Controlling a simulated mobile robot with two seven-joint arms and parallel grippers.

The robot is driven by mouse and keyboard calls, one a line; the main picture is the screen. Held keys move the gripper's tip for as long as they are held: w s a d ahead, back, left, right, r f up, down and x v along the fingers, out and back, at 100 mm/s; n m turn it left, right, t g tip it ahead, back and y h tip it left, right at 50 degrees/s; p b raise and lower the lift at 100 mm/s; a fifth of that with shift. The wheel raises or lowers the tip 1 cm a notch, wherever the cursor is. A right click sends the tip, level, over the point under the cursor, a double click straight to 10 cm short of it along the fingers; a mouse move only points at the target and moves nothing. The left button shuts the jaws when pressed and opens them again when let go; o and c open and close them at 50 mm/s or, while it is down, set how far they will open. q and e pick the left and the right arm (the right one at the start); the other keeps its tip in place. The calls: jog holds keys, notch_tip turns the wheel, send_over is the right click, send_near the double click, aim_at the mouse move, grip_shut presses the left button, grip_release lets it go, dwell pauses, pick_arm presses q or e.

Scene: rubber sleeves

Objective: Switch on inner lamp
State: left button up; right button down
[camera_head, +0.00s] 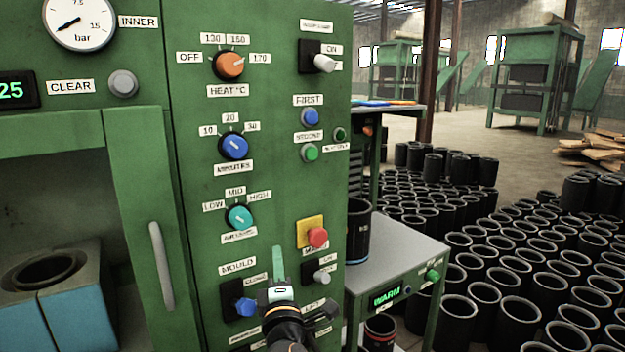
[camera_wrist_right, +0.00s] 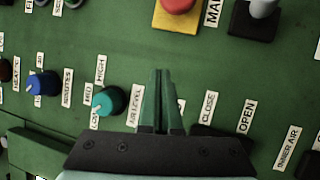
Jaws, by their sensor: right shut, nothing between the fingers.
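No label in view reads clearly as inner lamp. A toggle with a light grey lever (camera_head: 324,63) on a black plate sits at the panel's upper right, by ON and a partly covered label; its top label is too blurred to read. A lower switch (camera_head: 323,276) with a grey lever is under the red button; it shows in the right wrist view (camera_wrist_right: 262,8). My right gripper (camera_head: 278,250) is shut and empty, its green fingers upright before the panel, right of the MOULD label. Its fingertips show in the wrist view (camera_wrist_right: 160,72). My left gripper is out of view.
Beside the gripper are the blue mould switch (camera_head: 245,306), the teal knob (camera_head: 239,217) and the red button (camera_head: 317,237) on yellow. A grey side table (camera_head: 400,250) stands right of the panel. Many black sleeves (camera_head: 505,285) cover the floor.

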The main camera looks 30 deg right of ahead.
pick_arm(q)
jog(key=b, duration=0.1)
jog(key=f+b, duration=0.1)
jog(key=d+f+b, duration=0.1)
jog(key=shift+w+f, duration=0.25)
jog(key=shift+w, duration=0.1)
pick_arm(e)
jog(key=s+r+h, duration=0.2)
jog(key=r+h, duration=0.3)
jog(key=r, duration=0.7)
jog(key=s+r+t+h, duration=0.1)
jog(key=r+h, duration=0.4)
jog(key=r, duration=0.6)
jog(key=shift+s+d+r+m+h, duration=0.3)
jog(key=shift+s+d+r+m, duration=0.1)
jog(key=shift+s, duration=0.1)
pick_arm(q)
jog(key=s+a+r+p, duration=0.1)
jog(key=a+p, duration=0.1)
jog(key=p, duration=0.1)
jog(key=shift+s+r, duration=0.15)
pick_arm(e)
send_near(319, 61)
jog(key=w+d+r, duration=0.2)
jog(key=w, duration=0.1)
jog(key=w+d+r, duration=0.1)
jog(key=shift+w, duration=0.3)
pick_arm(q)
jog(key=shift+p, duration=0.3)
